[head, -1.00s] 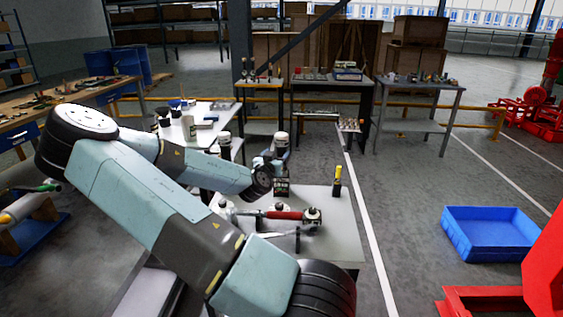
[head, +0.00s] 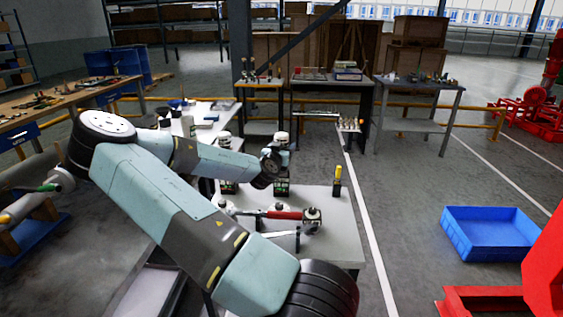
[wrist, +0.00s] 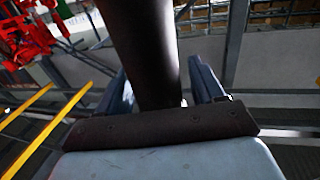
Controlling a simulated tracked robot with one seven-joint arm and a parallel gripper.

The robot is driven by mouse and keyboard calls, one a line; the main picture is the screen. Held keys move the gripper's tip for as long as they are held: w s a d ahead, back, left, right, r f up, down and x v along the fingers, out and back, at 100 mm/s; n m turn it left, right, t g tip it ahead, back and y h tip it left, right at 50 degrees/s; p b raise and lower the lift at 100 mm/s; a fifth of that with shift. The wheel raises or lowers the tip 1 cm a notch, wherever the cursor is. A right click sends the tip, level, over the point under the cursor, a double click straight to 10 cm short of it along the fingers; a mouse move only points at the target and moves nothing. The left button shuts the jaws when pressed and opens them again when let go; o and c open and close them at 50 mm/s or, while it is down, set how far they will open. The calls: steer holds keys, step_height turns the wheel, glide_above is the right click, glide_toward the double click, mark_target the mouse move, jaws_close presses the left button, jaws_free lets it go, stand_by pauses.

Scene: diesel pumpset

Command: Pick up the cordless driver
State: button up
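The cordless driver (head: 281,186) appears to stand upright on the grey worktable (head: 338,235), with a dark base and a pale top. My gripper (head: 278,161) is beside its upper part in the head view, and my wrist hides some of it. In the wrist view, a dark round shaft, apparently the driver's handle (wrist: 146,50), runs between the two fingers of my gripper (wrist: 162,88). A narrow gap shows between the shaft and the right finger, so the fingers look open around it. The fingertips are partly hidden behind the shaft.
A similar dark upright tool (head: 227,185) stands to the left. A red-handled tool (head: 283,214) lies in front, and a yellow-and-black tool (head: 337,180) stands to the right. A blue crate (head: 490,238) is on the floor. The table's right front part is clear.

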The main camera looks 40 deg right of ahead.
jaws_close()
stand_by(0.4)
steer(key=shift+r, duration=0.15)
steer(key=shift+r, duration=4.9)
steer(key=shift+c, duration=2)
jaws_free()
jaws_close()
